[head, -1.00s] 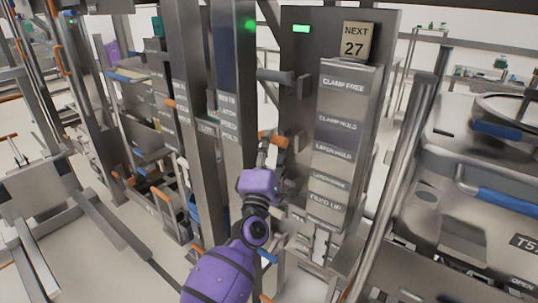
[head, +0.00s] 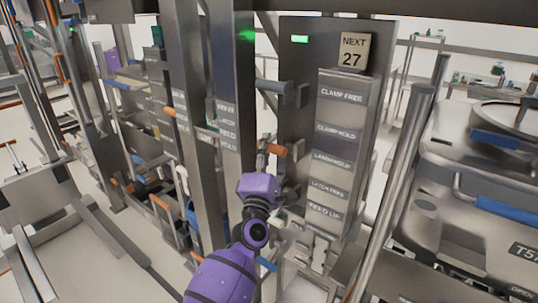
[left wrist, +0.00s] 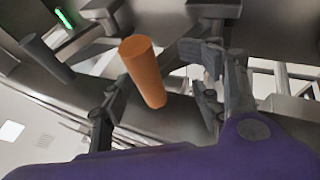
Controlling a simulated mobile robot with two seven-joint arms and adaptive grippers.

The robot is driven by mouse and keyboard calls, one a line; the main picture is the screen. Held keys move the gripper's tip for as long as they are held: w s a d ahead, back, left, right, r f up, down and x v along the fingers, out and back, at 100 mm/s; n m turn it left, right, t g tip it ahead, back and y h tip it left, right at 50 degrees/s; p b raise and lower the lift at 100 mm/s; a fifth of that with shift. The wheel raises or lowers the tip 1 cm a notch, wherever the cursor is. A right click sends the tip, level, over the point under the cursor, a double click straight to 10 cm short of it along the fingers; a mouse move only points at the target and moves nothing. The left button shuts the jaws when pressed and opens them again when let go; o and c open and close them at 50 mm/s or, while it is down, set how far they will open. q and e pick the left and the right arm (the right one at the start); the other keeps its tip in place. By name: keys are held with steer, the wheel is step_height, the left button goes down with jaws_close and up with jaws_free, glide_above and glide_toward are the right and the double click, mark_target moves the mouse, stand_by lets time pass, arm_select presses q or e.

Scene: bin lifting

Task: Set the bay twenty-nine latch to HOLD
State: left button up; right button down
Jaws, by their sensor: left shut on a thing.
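An orange latch handle (head: 277,150) sticks out at the left edge of the grey panel (head: 300,119). My left gripper (head: 266,150), on the purple arm, is shut on this handle. In the left wrist view the orange handle (left wrist: 145,72) stands tilted between the two dark fingers (left wrist: 160,85). The label strip (head: 344,145) on the panel has several plates, with CLAMP FREE at the top and LATCH and HOLD wording below, partly blurred. A sign (head: 353,51) reads NEXT 27. I see no 29. My right gripper is out of view.
A dark grey lever (head: 277,88) sticks out above the orange handle, and a green light (head: 299,39) glows on the panel. Metal posts (head: 190,130) stand close on the left. A bin (head: 490,200) with blue handles stands at the right.

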arm_select(q)
steer(key=shift+w+d+r, duration=0.1)
steer(key=shift+r, duration=0.5)
steer(key=shift+w+d+r, duration=0.1)
steer(key=shift+r, duration=0.5)
steer(key=shift+s, duration=0.15)
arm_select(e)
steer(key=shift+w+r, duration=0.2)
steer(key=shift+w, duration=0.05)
arm_select(q)
steer(key=shift+s, duration=0.2)
steer(key=w+f+v, duration=0.1)
steer(key=f+v, duration=0.1)
steer(key=v, duration=1)
steer(key=shift+s, duration=0.3)
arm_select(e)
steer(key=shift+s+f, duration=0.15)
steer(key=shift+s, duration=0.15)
arm_select(q)
steer(key=shift+a+f, duration=0.1)
steer(key=shift+a, duration=0.05)
